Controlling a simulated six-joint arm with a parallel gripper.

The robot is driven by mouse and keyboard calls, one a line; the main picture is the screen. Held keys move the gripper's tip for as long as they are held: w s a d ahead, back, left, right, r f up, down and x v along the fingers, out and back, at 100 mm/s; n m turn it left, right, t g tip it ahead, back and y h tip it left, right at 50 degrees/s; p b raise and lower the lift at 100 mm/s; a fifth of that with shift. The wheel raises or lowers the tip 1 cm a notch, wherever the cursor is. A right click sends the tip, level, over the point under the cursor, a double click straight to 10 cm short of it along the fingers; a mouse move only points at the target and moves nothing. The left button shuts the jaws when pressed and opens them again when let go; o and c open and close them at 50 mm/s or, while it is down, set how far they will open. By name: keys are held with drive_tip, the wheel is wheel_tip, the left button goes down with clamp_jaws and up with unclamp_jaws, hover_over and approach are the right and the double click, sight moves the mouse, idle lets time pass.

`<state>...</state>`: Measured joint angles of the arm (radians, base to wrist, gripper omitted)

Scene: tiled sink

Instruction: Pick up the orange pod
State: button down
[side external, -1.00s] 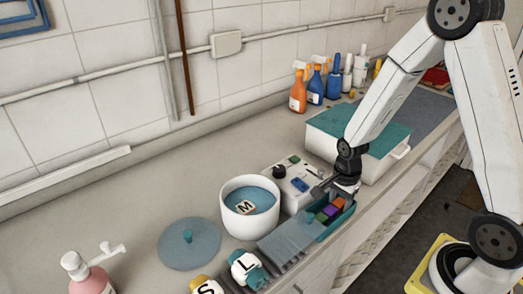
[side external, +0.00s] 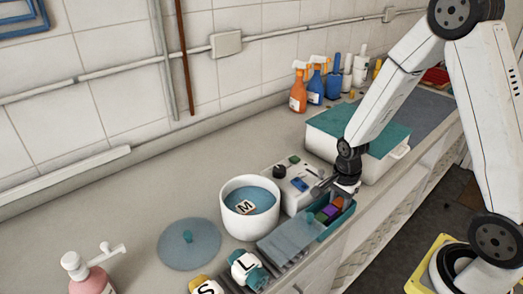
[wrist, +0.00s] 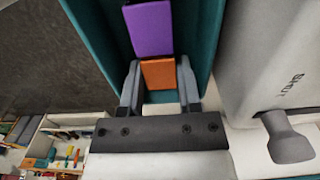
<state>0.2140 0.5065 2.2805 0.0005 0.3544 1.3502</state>
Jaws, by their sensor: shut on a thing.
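The orange pod (wrist: 158,74) is a small block at the near end of a row in a narrow teal tray (wrist: 92,28). My gripper (wrist: 158,82) is shut on it, one finger against each side, in the wrist view. A purple pod (wrist: 149,28) sits directly beyond the orange one. In the side view, my gripper (side external: 346,190) points down into the right end of the teal tray (side external: 343,220) and mostly hides the orange pod. Whether the pod is clear of the tray floor cannot be told.
A white machine (side external: 297,183) stands close behind the tray. A white pot (side external: 234,228) with a blue inside is to the left, beside a round blue lid (side external: 190,245). A large white box with a teal top (side external: 380,135) stands behind my gripper.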

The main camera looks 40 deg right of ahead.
sight(339, 202)
drive_tip(key=shift+r, duration=0.15)
wheel_tip(339, 202, up, 10)
idle(0.7)
drive_tip(key=shift+w, duration=0.1)
idle(0.5)
